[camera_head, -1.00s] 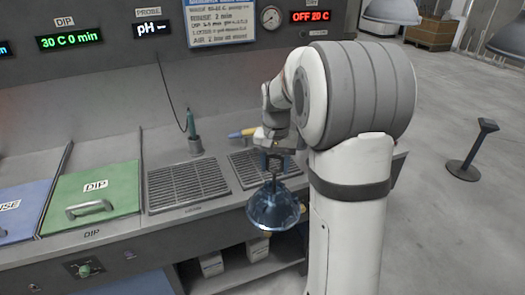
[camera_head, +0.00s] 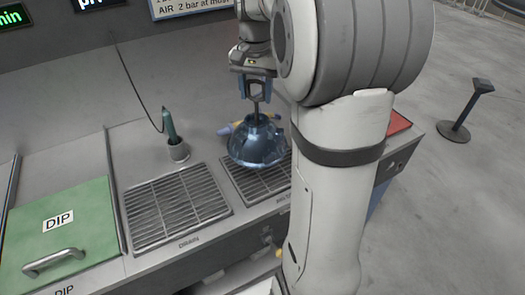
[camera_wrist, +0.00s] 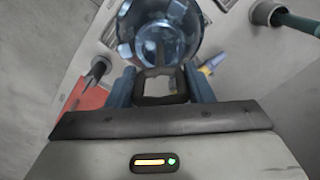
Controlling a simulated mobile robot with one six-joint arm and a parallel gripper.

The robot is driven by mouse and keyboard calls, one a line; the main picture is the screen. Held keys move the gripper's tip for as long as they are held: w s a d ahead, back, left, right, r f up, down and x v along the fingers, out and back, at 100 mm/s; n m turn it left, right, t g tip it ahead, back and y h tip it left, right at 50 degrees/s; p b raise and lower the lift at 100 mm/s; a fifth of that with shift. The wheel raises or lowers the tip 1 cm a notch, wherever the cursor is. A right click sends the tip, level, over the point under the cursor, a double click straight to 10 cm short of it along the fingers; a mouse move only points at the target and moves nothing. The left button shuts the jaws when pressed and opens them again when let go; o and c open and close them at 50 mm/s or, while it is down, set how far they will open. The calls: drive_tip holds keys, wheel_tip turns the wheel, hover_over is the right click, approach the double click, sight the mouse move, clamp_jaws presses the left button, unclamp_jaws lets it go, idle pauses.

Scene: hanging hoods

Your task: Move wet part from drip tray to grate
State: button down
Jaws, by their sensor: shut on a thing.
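The part is a shiny blue, domed piece (camera_head: 257,147) with a thin stem on top. My gripper (camera_head: 257,92) is shut on the stem, and the dome hangs below it. The dome is over the rear of the right grate (camera_head: 262,190); I cannot tell whether it touches. The left grate (camera_head: 175,205), labelled DRAIN, is empty. In the wrist view the part (camera_wrist: 160,28) sits beyond the fingers of my gripper (camera_wrist: 160,88).
A green DIP lid (camera_head: 75,225) with a handle is at the left. A green probe (camera_head: 170,128) stands in a grey cup behind the grates. A blue-and-yellow tool (camera_head: 226,129) lies behind the part. A red surface (camera_head: 398,122) is at the right end. A post (camera_head: 463,115) stands on the floor.

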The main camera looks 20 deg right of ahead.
sight(257, 120)
wheel_tip(257, 120, down, 6)
drive_tip(key=shift+w+d+r, duration=0.1)
drive_tip(key=shift+f+p, duration=0.4)
drive_tip(key=shift+f, duration=1.55)
drive_tip(key=shift+f, duration=0.15)
drive_tip(key=c, duration=0.7)
unclamp_jaws()
wheel_tip(257, 120, up, 12)
drive_tip(key=s+a+f+n+t, duration=0.1)
drive_tip(key=s+a+f+n, duration=0.1)
drive_tip(key=s, duration=0.4)
drive_tip(key=s+a+f+n+t, duration=0.1)
drive_tip(key=s+a+f+n, duration=0.2)
drive_tip(key=s+a, duration=0.2)
drive_tip(key=s+a+f+n+t, duration=0.1)
drive_tip(key=s+a+f+n, duration=0.1)
drive_tip(key=s, duration=0.6)
drive_tip(key=shift+s+a+f+n, duration=0.1)
drive_tip(key=shift+s+a+n, duration=0.1)
drive_tip(key=shift+a+n, duration=0.25)
drive_tip(key=shift+s+a+f+n, duration=0.15)
drive_tip(key=shift+a+n, duration=0.1)
drive_tip(key=shift+a, duration=0.3)
